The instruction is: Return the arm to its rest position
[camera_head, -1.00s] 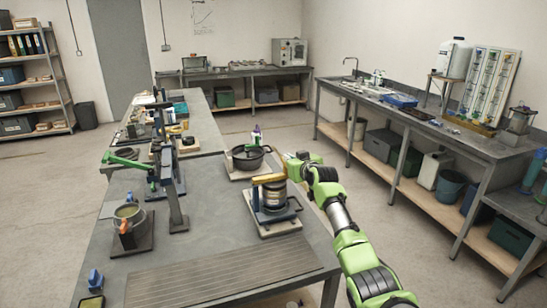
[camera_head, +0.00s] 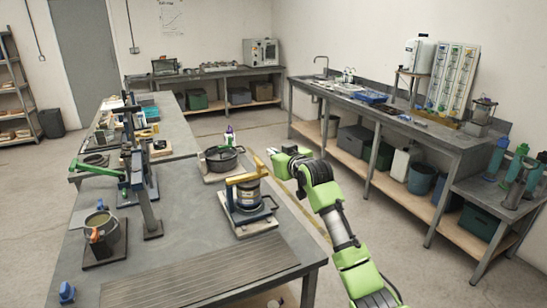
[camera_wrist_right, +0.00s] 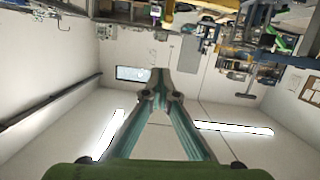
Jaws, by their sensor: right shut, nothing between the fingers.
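My right arm reaches up from the lower right in the head view, green with dark joints. Its gripper (camera_head: 274,153) points left, over the gap just right of the table's far right corner, apart from the black pot and the lever device. In the right wrist view the fingers (camera_wrist_right: 160,75) come together at their tips with nothing between them. That view looks toward the walls and ceiling, with the bench items upside down along its top. My left gripper is in neither view.
The grey table (camera_head: 185,260) holds a black pot (camera_head: 222,160), a lever device with a yellow handle (camera_head: 246,200) and a metal post stand (camera_head: 148,210). A long side bench (camera_head: 440,135) runs along the right wall. Open floor lies between table and bench.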

